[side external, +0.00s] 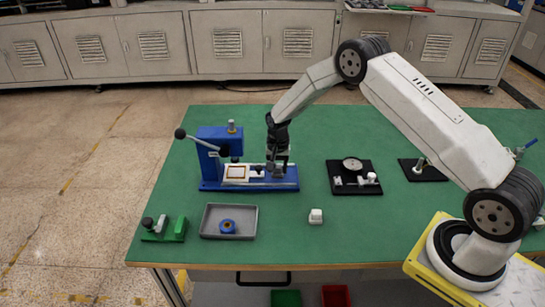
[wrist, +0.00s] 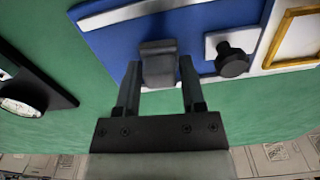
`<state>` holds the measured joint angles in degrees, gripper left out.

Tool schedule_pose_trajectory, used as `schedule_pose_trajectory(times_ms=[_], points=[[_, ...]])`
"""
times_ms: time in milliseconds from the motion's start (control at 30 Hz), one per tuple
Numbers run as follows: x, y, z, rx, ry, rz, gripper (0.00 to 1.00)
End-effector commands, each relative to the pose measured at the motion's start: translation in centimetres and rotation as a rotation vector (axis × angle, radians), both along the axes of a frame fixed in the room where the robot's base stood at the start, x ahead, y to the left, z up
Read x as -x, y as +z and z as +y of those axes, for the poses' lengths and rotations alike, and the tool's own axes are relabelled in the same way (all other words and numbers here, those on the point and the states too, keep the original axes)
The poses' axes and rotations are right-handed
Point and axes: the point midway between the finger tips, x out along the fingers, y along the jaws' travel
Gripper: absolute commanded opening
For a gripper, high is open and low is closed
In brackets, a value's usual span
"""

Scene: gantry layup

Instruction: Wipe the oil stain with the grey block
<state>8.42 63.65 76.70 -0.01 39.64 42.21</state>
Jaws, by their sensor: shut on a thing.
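My gripper (side external: 278,170) is low over the right end of the blue fixture (side external: 210,185). In the wrist view, its two fingers (wrist: 160,68) are shut on the grey block (wrist: 158,64), one on each side. The block is over the white-and-blue base of the fixture; I cannot tell if it touches the surface. I cannot make out an oil stain in either view; the block and fingers hide part of the base.
The fixture has a lever, a black knob (wrist: 232,62) and a wood-framed square (side external: 237,173) left of my gripper. A grey tray (side external: 207,222) holds a blue ring.

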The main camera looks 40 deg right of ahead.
Motion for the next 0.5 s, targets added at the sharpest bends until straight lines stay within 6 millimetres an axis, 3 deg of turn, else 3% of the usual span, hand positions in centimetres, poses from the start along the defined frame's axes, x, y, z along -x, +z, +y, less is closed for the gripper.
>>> schedule_pose_trajectory(times_ms=[167,500], points=[[-1.0,-0.1,1.2,-0.001,0.001,0.001,0.0],[0.8,-0.1,-1.0,0.0,-0.002,0.003,0.0]])
